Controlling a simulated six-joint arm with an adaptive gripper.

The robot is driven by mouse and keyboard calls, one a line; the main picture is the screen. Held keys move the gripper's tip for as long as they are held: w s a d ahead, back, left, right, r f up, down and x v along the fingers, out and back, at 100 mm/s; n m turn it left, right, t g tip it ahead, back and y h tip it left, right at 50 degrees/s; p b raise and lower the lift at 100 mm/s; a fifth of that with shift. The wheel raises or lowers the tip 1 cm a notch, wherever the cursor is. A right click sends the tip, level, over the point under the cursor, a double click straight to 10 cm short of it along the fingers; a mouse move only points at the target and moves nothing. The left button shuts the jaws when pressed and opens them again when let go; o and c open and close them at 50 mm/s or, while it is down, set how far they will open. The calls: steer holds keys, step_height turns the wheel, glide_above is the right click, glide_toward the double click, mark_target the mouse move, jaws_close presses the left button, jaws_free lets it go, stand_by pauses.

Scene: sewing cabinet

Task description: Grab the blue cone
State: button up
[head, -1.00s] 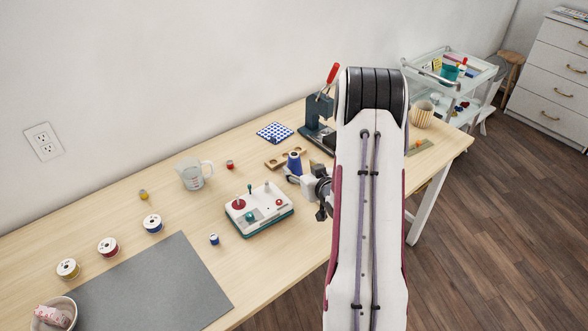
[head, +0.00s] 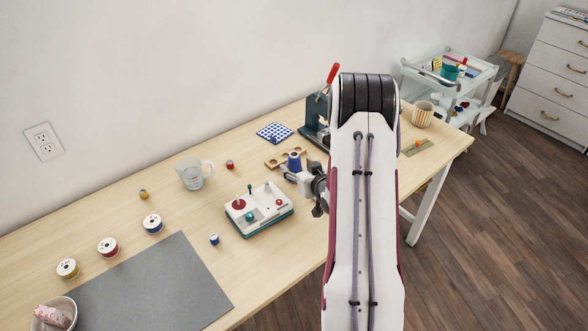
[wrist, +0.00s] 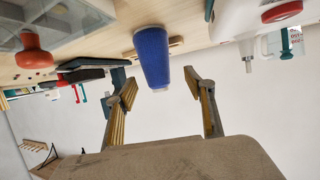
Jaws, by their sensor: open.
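The blue cone (head: 294,161) stands on the table in the head view, close to the wooden holder. In the wrist view the blue cone (wrist: 152,52) shows upside down, with its narrow end between the two fingertips in the picture. My gripper (wrist: 161,83) is open and holds nothing, with one finger on each side of the cone's line. I cannot tell how far the cone lies between the fingers. In the head view my gripper (head: 293,178) is at the cone's near side, partly hidden by my arm.
The white control box (head: 259,209) with knobs stands just left and in front of my gripper. The wooden holder (head: 285,158) and the red-handled press (head: 319,115) are behind. A measuring cup (head: 195,173), thread spools (head: 152,223) and a grey mat (head: 150,285) are to the left.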

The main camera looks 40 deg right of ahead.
mark_target(297, 166)
steer(key=shift+w+d+f, duration=0.45)
steer(key=shift+w+f, duration=0.2)
steer(key=shift+w, duration=0.15)
steer(key=shift+x, duration=1.5)
steer(key=shift+s+f, duration=0.1)
steer(key=c, duration=1.2)
